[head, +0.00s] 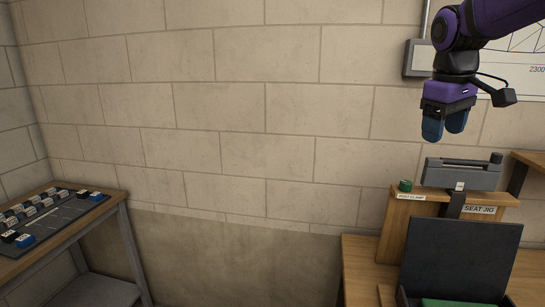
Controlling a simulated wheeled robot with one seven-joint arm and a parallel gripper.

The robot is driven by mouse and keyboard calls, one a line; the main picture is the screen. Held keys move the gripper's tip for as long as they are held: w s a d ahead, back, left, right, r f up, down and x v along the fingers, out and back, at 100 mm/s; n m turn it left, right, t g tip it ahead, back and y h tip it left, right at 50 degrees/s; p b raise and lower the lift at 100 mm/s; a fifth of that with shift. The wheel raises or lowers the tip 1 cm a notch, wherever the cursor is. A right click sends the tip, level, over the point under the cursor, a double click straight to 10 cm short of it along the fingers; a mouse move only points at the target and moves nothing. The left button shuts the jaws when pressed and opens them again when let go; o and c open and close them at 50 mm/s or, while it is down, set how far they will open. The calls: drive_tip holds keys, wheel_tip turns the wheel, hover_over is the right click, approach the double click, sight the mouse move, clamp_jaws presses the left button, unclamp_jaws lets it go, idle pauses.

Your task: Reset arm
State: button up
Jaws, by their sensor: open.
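My gripper (445,124) hangs at the upper right of the head view, at the end of my purple and black arm. Its two blue fingers point down and stand a little apart, with nothing seen between them. It is in the air above and left of the grey clamp-like part on the seat jig (460,175), touching nothing. The rest of my arm runs out of view at the top right.
A wooden bench (362,268) at the lower right bears the seat jig, a small green cylinder (405,185) and an open dark case (460,262). A table at the left holds a dark tray (75,208) with several small blocks. A drawing board hangs behind my arm. The middle is clear before a block wall.

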drive_tip(key=s+a+f+m+t, duration=0.1)
drive_tip(key=s+f+m+t, duration=0.1)
drive_tip(key=s, duration=0.9)
drive_tip(key=s+a+f+m+t+y, duration=0.1)
drive_tip(key=s+f, duration=0.3)
drive_tip(key=s, duration=0.7)
drive_tip(key=shift+a+f+m+t, duration=0.4)
drive_tip(key=shift+a+m, duration=0.25)
drive_tip(key=shift+m, duration=0.15)
